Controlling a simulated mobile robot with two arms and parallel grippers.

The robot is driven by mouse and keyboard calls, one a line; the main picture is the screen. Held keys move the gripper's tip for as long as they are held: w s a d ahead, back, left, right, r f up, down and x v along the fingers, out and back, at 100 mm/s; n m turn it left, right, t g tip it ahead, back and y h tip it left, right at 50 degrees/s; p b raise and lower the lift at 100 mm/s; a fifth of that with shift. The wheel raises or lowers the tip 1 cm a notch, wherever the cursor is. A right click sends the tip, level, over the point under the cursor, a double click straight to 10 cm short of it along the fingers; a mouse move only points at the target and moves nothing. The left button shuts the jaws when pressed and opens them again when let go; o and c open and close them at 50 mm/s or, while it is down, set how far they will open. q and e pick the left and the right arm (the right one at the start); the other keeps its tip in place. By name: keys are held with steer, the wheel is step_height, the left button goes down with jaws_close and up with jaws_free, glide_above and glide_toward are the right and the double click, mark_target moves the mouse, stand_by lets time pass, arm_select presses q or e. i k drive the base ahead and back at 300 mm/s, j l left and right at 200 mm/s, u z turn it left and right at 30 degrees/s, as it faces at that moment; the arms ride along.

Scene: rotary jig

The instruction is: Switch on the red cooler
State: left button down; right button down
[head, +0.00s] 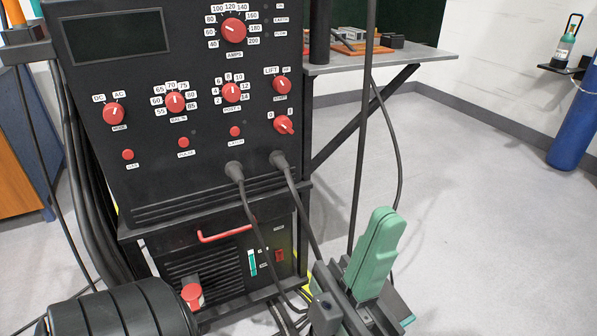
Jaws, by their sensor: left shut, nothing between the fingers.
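The cooler (186,252) is the black, louvred unit low in the welding machine's stand, with a red bar handle (226,236) above its front. A small red switch (280,255) sits on its panel, right of a green level gauge (253,262). I cannot tell the switch's position. A red cap (192,295) sticks out at its lower front. My left gripper (383,213) has green fingers, shut and empty, pointing up, to the right of the switch and apart from it in the picture. My right gripper is out of view.
The black welder (190,60) with red knobs stands above the cooler. Two cables (253,215) hang from it past the cooler's front, near the switch. A grey workbench (400,55) is behind right; a blue gas cylinder (577,130) stands far right. The right floor is mostly clear.

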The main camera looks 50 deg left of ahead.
mark_target(279, 254)
steer(key=i+l, duration=0.15)
steer(key=i, duration=0.35)
steer(key=i+l, duration=0.1)
steer(key=i, duration=0.45)
steer(key=u, duration=1.95)
